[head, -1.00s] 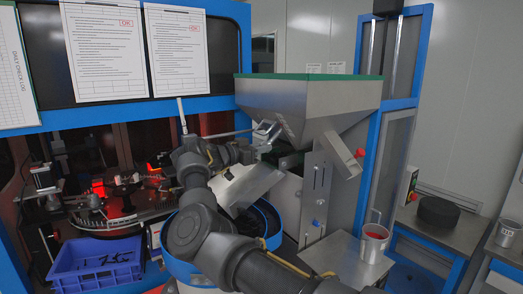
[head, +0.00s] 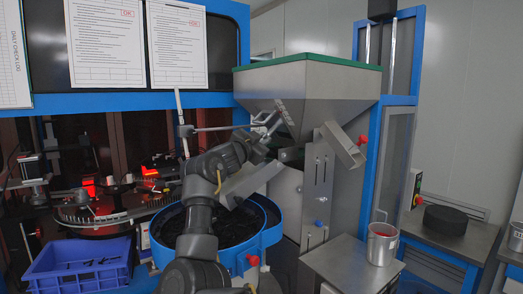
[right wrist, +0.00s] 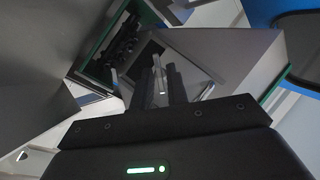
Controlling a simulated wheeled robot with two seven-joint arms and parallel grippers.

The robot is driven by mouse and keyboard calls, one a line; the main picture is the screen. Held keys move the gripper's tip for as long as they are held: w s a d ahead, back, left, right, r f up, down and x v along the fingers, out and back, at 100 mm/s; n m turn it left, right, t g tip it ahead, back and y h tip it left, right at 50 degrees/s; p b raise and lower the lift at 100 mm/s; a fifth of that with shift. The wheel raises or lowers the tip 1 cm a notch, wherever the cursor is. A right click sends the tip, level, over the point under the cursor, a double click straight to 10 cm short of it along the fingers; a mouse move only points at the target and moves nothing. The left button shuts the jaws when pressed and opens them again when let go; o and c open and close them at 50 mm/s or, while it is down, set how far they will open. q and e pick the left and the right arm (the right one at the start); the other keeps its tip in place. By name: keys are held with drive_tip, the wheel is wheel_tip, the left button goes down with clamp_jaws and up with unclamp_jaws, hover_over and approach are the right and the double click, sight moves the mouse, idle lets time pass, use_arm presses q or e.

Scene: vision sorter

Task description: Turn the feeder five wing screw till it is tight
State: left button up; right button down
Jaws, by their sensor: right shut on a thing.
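My right gripper (head: 268,124) is at the front of the steel hopper (head: 305,88), by the end of a thin rod (head: 225,128) that runs from an upright post. In the right wrist view its two dark fingers (right wrist: 160,88) are close together, shut on a small light-grey piece (right wrist: 160,72), which I take to be the wing screw. Most of that piece is hidden between the fingers, so its turn angle cannot be told. My left gripper does not show.
Below my right arm is a blue-rimmed bowl (head: 272,236) of black parts. A blue crate (head: 80,270) stands at the lower left. A steel chute with a red knob (head: 362,140) is right of the gripper. A metal cup (head: 381,246) stands on the bench.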

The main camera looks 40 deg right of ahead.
drive_tip(key=shift+t+b, duration=0.35)
drive_tip(key=shift+t, duration=0.05)
drive_tip(key=c, duration=1.6)
unclamp_jaws()
drive_tip(key=shift+s, duration=0.1)
drive_tip(key=b+v, duration=0.4)
drive_tip(key=v, duration=0.6)
drive_tip(key=shift+a, duration=0.4)
